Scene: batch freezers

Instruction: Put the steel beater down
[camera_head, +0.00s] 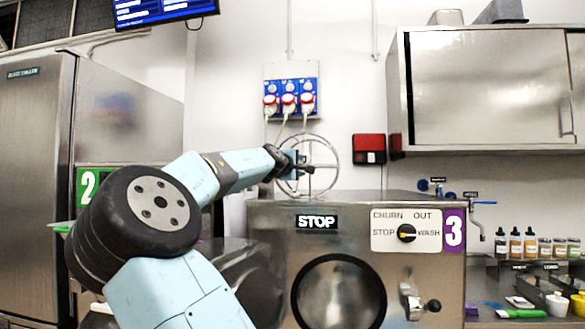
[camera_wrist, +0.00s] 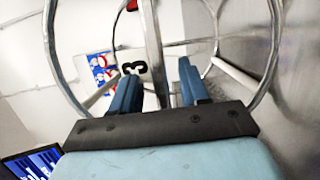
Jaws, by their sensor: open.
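The steel beater (camera_head: 335,150) is a round metal hoop with crossing bars. It stands upright at the back of the top of the freezer marked 3, and its lower rim appears to meet that top. My gripper (camera_head: 303,164) is at the hoop's middle. In the wrist view the beater (camera_wrist: 152,40) fills much of the picture, and one bar runs between the fingers of my gripper (camera_wrist: 160,76). The fingers are open, with a gap on both sides of the bar. Whether either finger touches it I cannot tell.
The freezer (camera_head: 270,260) has a round port, a STOP display and a dial (camera_head: 406,233). Plugged sockets (camera_head: 290,98) and a red box (camera_head: 369,148) are on the wall behind. A steel cabinet (camera_head: 480,90) hangs at right, above a tap (camera_head: 475,204) and bottles (camera_head: 515,244).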

